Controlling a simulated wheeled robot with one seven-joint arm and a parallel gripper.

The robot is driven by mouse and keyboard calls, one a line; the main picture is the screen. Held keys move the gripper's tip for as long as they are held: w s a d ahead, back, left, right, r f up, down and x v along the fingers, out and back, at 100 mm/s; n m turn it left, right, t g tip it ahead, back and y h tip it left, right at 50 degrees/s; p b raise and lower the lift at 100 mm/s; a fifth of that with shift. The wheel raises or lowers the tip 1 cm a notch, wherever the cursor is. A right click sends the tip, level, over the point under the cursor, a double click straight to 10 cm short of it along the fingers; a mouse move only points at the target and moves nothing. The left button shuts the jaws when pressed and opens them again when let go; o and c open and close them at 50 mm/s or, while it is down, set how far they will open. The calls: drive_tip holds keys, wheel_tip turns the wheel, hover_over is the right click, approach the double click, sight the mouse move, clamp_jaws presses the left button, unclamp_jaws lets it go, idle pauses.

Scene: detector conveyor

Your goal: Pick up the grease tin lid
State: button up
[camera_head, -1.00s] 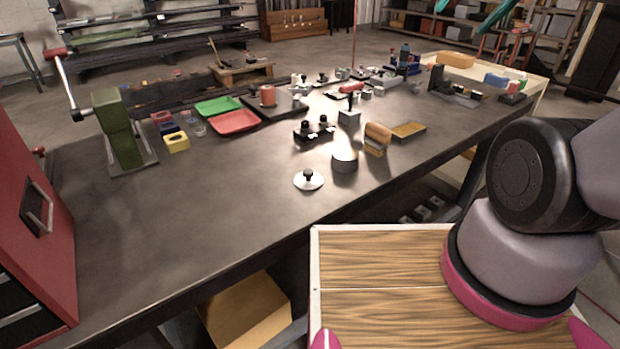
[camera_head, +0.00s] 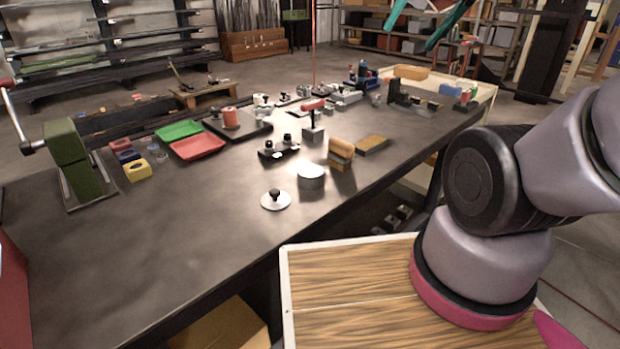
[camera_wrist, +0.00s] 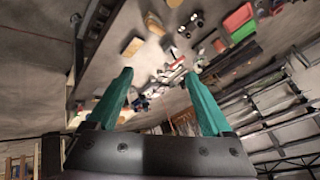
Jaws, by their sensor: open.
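The grease tin lid (camera_head: 276,200) is a pale, shiny round disc with a dark knob on top. It lies flat on the dark workbench (camera_head: 190,240), close to the front edge. The short round tin (camera_head: 311,177) stands just behind it to the right, apart from it. My gripper (camera_head: 422,28) has teal fingers and shows at the top of the head view, far up and right of the lid. In the wrist view my gripper (camera_wrist: 158,74) is open with nothing between its fingers. I cannot make out the lid for sure in the wrist view.
A wood-backed brush (camera_head: 341,153) and a tan block (camera_head: 371,144) lie right of the tin. A black fixture with knobs (camera_head: 279,149) stands behind. Red (camera_head: 197,146) and green trays and a green press (camera_head: 72,160) are at left. The bench left of the lid is clear.

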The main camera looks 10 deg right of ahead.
idle(0.3)
drive_tip(key=shift+c, duration=1.3)
drive_tip(key=n+g+y, duration=0.2)
drive_tip(key=n+g, duration=0.8)
drive_tip(key=n, duration=1.9)
approach(276, 190)
drive_tip(key=x, duration=0.9)
